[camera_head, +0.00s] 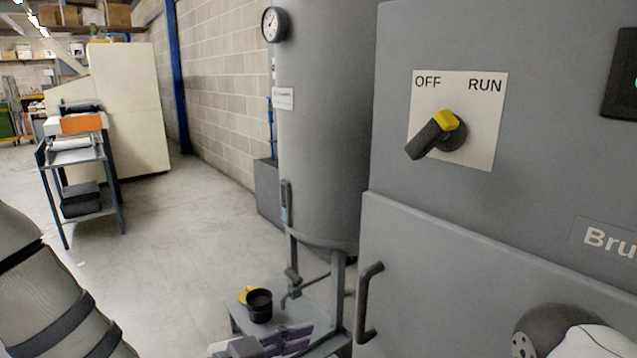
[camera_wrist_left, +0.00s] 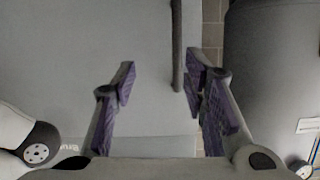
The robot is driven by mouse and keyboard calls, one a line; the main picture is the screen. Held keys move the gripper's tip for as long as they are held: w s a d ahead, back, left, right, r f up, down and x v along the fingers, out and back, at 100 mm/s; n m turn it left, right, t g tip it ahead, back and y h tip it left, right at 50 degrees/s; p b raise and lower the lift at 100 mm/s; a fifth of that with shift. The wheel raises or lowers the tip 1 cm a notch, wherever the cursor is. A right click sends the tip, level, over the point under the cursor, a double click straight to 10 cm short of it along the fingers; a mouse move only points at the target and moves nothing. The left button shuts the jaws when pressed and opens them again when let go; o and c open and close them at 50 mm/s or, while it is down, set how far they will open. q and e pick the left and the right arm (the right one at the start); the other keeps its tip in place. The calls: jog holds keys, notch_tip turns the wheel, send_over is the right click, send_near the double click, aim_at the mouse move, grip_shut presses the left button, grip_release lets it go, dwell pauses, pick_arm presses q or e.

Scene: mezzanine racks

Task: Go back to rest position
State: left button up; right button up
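A grey cabinet (camera_head: 500,220) fills the right of the head view. It has a rotary switch (camera_head: 437,135) on a plate marked OFF and RUN. The knob is dark, with a yellow end at its upper right, between the two labels. Below is a dark vertical door handle (camera_head: 370,302); the door looks shut. My left gripper (camera_head: 295,338) is low in the head view, left of the handle. In the left wrist view my left gripper (camera_wrist_left: 159,85) has its purple-padded fingers spread with nothing between them, facing the cabinet; the handle (camera_wrist_left: 177,45) shows beyond. My right gripper is not in view.
A tall grey tank (camera_head: 325,130) with a gauge (camera_head: 273,24) stands left of the cabinet. A low stand (camera_head: 238,315) beneath holds a black cup (camera_head: 259,305) and something yellow. A trolley (camera_head: 77,160) is farther left. The floor (camera_head: 180,240) between is clear.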

pick_arm(q)
jog(key=s+a+f+n+g+y, duration=0.4)
jog(key=s+f, duration=0.4)
jog(key=f, duration=0.4)
jog(key=s+a+f+n+g+y, duration=0.2)
jog(key=s+a, duration=0.3)
jog(key=s, duration=0.5)
jog(key=s+a+f+n+g+y+p, duration=0.1)
jog(key=s+a+f, duration=0.4)
jog(key=s, duration=0.5)
jog(key=s+a+f+n+g+y, duration=0.3)
jog(key=s+a, duration=0.4)
jog(key=s, duration=0.3)
jog(key=shift+f+n+g+y, duration=0.25)
jog(key=shift+n+g+y, duration=0.2)
jog(key=shift+g, duration=0.25)
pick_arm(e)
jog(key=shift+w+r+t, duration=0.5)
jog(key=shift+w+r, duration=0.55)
pick_arm(q)
jog(key=shift+a, duration=0.1)
